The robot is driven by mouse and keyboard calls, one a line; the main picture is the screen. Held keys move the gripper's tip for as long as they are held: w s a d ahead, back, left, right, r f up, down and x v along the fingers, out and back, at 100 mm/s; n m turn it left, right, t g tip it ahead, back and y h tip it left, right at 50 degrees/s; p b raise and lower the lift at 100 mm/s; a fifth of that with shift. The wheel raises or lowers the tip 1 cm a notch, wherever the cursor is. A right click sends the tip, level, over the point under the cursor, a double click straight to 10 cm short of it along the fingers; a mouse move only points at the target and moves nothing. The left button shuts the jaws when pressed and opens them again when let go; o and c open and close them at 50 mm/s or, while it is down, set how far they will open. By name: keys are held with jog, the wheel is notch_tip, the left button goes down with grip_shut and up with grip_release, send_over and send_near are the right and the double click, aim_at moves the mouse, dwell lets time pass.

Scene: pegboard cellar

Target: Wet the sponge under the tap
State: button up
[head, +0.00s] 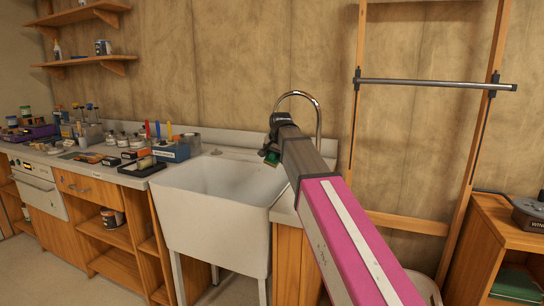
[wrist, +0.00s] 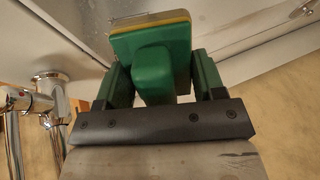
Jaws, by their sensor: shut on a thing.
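My gripper (head: 271,146) is over the right part of the white sink (head: 215,205) in the head view, small and partly hidden by my arm. In the wrist view my gripper (wrist: 160,76) is shut on the sponge (wrist: 152,42), a green block with a thin yellow layer at its far edge and a green grip between the fingers. The sponge also shows as a small green patch (head: 272,158) in the head view. The tap (head: 318,103) has a curved chrome spout just behind the gripper; chrome fittings (wrist: 47,92) show at left in the wrist view. No water is visible.
The counter (head: 130,179) left of the sink is crowded with bottles, boxes and a blue tool holder (head: 171,152). A wooden frame with a metal bar (head: 435,85) stands at right. A wooden cabinet (head: 500,245) is at far right. The sink basin looks empty.

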aim_at(277, 162)
jog(key=shift+s+d, duration=0.2)
jog(key=shift+s, duration=0.6)
jog(key=shift+s+d, duration=0.2)
jog(key=shift+s, duration=0.55)
jog(key=shift+s+d, duration=0.2)
jog(key=shift+s, duration=0.6)
jog(key=s+d+r, duration=0.1)
jog(key=s+r, duration=0.3)
jog(key=shift+s, duration=0.4)
jog(key=shift+d, duration=0.1)
